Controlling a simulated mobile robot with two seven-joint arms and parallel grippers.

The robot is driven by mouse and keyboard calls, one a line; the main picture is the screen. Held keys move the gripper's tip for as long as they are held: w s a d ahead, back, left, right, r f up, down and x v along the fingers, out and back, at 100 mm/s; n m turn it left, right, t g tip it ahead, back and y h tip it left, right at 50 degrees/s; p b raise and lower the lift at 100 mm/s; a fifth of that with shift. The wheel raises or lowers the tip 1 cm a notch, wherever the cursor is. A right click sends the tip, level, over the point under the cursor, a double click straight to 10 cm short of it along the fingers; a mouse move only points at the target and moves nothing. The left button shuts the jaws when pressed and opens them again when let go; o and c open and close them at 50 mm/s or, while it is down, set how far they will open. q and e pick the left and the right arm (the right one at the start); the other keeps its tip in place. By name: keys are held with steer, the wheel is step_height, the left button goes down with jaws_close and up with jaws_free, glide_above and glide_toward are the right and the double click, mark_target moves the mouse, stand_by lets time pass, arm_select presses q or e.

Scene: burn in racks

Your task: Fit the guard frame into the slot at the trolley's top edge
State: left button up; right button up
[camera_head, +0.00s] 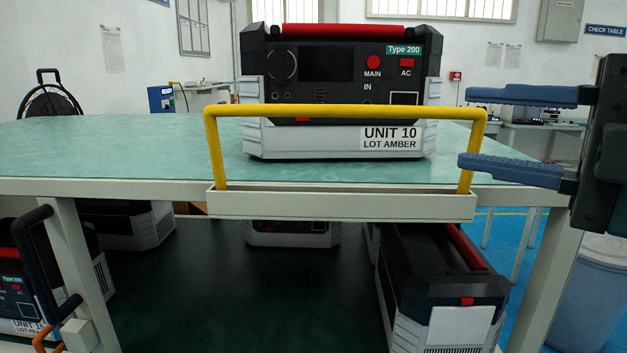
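The yellow guard frame (345,111) stands upright at the trolley's front top edge. Both its legs go down to the long cream slot (340,205) on that edge; how deep they sit is hidden behind the slot's front wall. My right gripper (464,128) is at the right, its two blue fingers wide apart. The upper finger is just above the frame's top right corner, and the lower one overlaps the right leg in the picture. I see no grip on the frame; whether a finger touches it I cannot tell. My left gripper is not in view.
A power unit labelled UNIT 10 LOT AMBER (345,85) stands on the green trolley top (110,150) behind the frame. Several more units sit on the dark lower shelf (250,290). A black handle (28,240) is at the left, and a blue bin (590,295) at the right.

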mark_target(379, 113)
steer(key=shift+m+t+h, duration=0.3)
steer(key=shift+m+t, duration=0.1)
steer(key=shift+t, duration=0.1)
steer(key=x, duration=0.2)
steer(key=p+x, duration=0.1)
steer(key=x, duration=0.4)
steer(key=shift+w+r+p, duration=0.3)
steer(key=shift+w+r, duration=0.05)
steer(key=shift+w, duration=0.05)
steer(key=p+x, duration=0.1)
steer(key=x, duration=0.3)
steer(key=shift+w+d+f, duration=0.1)
steer(key=shift+w+f, duration=0.05)
steer(key=shift+w, duration=0.1)
steer(key=shift+w+a, duration=0.35)
steer(key=shift+a, duration=0.05)
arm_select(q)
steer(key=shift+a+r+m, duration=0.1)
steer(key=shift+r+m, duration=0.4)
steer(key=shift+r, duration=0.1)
arm_select(e)
steer(key=shift+f, duration=0.1)
steer(key=shift+c, duration=0.6)
